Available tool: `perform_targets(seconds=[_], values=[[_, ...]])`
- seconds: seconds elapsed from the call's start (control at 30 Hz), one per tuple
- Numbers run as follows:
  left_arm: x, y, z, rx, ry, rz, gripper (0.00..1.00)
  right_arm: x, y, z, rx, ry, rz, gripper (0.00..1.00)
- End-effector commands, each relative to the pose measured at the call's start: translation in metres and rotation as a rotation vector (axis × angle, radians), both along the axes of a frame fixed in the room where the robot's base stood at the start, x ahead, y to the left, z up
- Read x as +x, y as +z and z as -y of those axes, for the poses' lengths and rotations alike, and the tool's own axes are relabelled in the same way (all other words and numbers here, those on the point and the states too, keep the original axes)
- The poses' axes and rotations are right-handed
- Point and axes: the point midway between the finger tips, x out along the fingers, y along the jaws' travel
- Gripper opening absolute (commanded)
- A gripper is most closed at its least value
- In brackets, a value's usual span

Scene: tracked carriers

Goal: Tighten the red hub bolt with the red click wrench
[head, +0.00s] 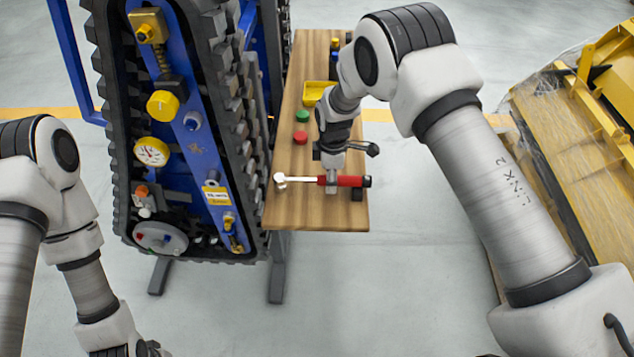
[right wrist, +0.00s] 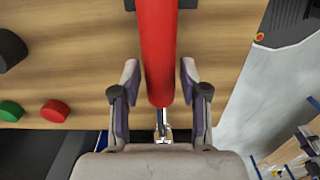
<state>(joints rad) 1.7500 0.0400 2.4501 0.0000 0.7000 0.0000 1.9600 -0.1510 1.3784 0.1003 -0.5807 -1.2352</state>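The red click wrench (head: 352,181) lies across the near end of the wooden bench, its metal head to the left. Its red handle (right wrist: 159,50) also shows in the right wrist view. My right gripper (head: 331,188) is at the wrench; its open fingers (right wrist: 159,75) stand on either side of the handle, with narrow gaps. A grey hub disc (head: 160,238) with small coloured spots sits low on the tracked carrier; the red hub bolt is too small to make out surely. My left gripper (head: 140,350) is cut off by the bottom edge, its fingers unclear.
The wooden bench (head: 318,212) carries a red cap (head: 300,138), a green cap (head: 302,116) and a yellow bin (head: 316,92). The blue tracked carrier (head: 190,185) stands close along its left side. A wrapped yellow load (head: 580,130) is at right. The floor below the bench is mostly clear.

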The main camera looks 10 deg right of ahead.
Motion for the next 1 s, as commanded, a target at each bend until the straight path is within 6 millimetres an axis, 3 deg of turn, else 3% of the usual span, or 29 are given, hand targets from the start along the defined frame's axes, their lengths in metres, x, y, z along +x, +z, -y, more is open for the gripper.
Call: perform_targets(seconds=[0.03, 0.1, 0.37, 1.0], values=[[0.000, 0.000, 0.000, 0.000, 0.000, 0.000, 0.40, 0.000, 0.000, 0.000, 0.000, 0.000, 0.000, 0.18], [0.000, 0.000, 0.000, 0.000, 0.000, 0.000, 0.40, 0.000, 0.000, 0.000, 0.000, 0.000, 0.000, 0.00], [0.000, 0.006, 0.000, 0.000, 0.000, 0.000, 0.40, 0.000, 0.007, 0.000, 0.001, 0.000, 0.001, 0.00], [0.000, 0.053, 0.000, 0.000, 0.000, 0.000, 0.40, 0.000, 0.069, 0.000, 0.000, -0.001, 0.000, 0.00]])
